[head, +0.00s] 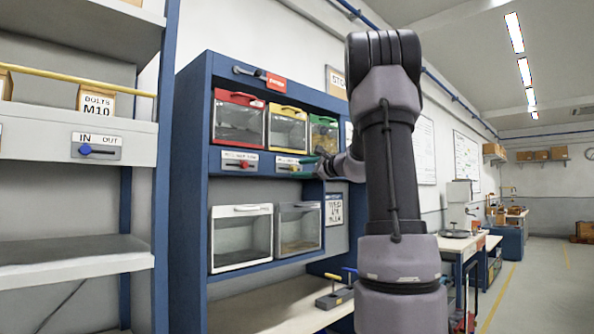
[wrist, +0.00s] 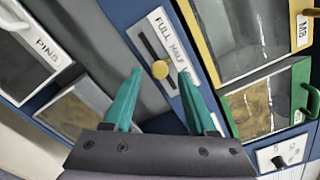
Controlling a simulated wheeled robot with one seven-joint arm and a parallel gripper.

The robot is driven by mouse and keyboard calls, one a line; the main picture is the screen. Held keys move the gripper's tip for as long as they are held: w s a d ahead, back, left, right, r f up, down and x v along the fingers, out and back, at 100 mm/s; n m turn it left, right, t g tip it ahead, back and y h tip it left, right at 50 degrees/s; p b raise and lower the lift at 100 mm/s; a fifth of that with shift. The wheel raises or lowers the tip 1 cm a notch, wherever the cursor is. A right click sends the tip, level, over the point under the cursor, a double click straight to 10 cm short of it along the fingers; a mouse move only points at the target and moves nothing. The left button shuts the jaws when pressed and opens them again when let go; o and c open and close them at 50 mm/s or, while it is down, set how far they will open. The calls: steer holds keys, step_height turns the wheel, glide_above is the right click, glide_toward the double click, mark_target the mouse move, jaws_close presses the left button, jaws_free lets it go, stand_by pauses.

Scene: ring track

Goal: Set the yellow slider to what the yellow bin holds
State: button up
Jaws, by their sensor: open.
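The yellow slider (wrist: 160,69) is a round yellow knob in a dark slot on a pale plate, near the middle of the slot, around the HALF word. FULL is readable at one end; the other end's word is partly hidden by a finger. My gripper (wrist: 161,72) is open, its teal fingertips either side of the knob in the picture; whether they touch it I cannot tell. The yellow bin (wrist: 219,69) has a yellow frame, a clear front and an M8 label. Its window looks grey, with no clear fill visible. In the head view the yellow bin (head: 287,110) is in the upper row.
A red bin (head: 239,97) and a green bin (head: 322,122) flank the yellow one; the green one shows brown contents in the wrist view. A red slider (head: 245,164) is left of my gripper. A shelf rack (head: 90,185) stands at left.

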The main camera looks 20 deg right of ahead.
mark_target(293, 169)
steer(key=shift+x, duration=1.2)
jaws_close()
stand_by(0.6)
